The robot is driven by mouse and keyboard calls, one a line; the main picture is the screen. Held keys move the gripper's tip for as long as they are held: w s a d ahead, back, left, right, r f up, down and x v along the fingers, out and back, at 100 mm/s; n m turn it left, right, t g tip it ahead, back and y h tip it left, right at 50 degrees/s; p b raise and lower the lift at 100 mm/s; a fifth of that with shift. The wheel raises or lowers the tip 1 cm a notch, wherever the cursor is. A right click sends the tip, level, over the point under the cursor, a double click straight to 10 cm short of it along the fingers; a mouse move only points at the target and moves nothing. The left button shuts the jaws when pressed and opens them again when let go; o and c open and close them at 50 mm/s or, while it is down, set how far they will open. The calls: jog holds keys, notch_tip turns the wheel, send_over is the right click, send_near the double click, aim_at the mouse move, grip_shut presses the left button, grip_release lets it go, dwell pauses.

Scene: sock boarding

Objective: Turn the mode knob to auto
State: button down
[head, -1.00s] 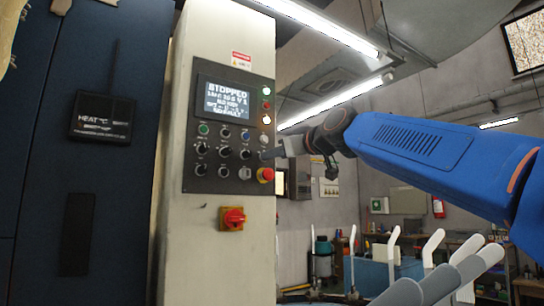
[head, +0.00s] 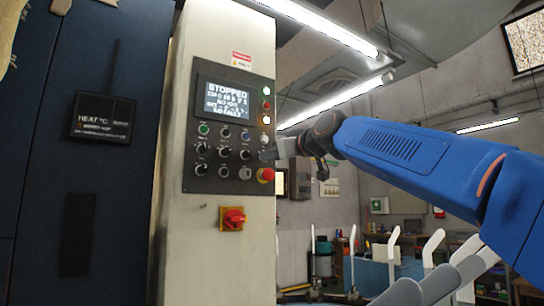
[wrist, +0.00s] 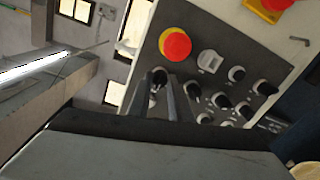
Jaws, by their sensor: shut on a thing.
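The control panel (head: 213,184) is a dark plate with a lit screen reading STOPPED and rows of knobs below. My gripper (head: 265,155) reaches the panel's right edge from the right, just above the red emergency stop button (head: 266,174). In the wrist view, my gripper's two fingers (wrist: 160,86) are shut on a small dark knob (wrist: 157,76) beside the red button (wrist: 175,45). In the head view the fingers hide most of that knob. Its pointer and label cannot be read, so I cannot confirm that it is the mode knob or its setting.
Other black knobs (wrist: 220,100) and a white switch (wrist: 210,60) sit close to my fingers. A red rotary switch on a yellow plate (head: 232,218) is below the panel. A dark blue cabinet (head: 80,200) stands left.

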jog(key=shift+f+m, duration=0.1)
jog(key=shift+m, duration=4.3)
jog(key=c, duration=1.6)
grip_release()
jog(key=shift+s, duration=0.1)
jog(key=v, duration=1.7)
jog(key=shift+s+f, duration=0.2)
jog(key=shift+f, duration=0.1)
